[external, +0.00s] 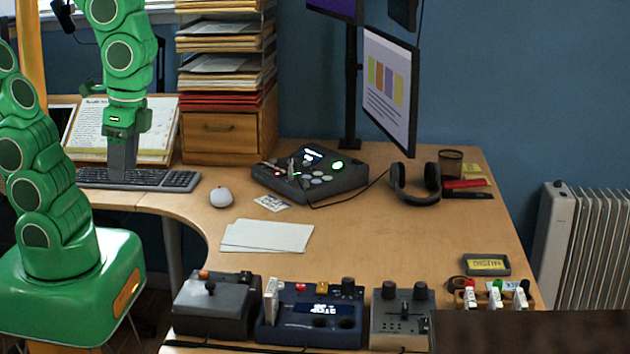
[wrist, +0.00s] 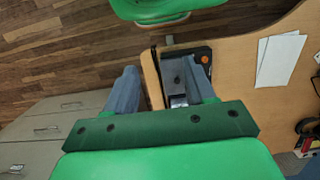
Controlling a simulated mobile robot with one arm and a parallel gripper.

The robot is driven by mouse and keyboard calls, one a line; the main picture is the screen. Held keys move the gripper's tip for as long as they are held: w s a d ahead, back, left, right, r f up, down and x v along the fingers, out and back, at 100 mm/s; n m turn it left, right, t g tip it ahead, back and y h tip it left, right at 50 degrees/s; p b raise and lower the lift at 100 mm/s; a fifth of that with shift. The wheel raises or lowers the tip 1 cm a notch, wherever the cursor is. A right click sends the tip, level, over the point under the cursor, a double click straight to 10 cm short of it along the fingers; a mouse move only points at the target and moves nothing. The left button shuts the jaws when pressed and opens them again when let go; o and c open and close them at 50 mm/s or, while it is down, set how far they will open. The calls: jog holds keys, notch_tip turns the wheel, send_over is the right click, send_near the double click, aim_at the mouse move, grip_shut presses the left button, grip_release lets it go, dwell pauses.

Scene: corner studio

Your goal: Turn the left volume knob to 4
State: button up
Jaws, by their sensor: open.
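A grey control box (external: 403,318) stands at the desk's front edge, with a left knob (external: 388,291) and a right knob (external: 420,291) on top and a slider below them. I cannot read any labels or numbers, so I cannot tell what the left knob is set to or whether it is the volume knob. My gripper (external: 122,172) points down at the left, in front of the keyboard in the picture, well away from this box. In the wrist view my gripper (wrist: 163,85) has its two grey fingers wide apart, with nothing held.
A dark box with a joystick (external: 212,305) and a blue box with a display (external: 310,320) stand left of the grey box. A dark console (external: 310,180), headphones (external: 415,185) and a mouse (external: 221,197) are farther back. Papers (external: 268,236) lie mid-desk; bare desk surrounds them.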

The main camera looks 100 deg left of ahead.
jog(key=w+n, duration=0.3)
jog(key=w, duration=1.2)
jog(key=n+t, duration=0.2)
jog(key=n, duration=0.6)
send_over(429, 292)
jog(key=f, duration=1.9)
jog(key=shift+s+d+f, duration=0.1)
jog(key=shift+s, duration=0.2)
jog(key=shift+w+f, duration=0.2)
jog(key=shift+f, duration=3.95)
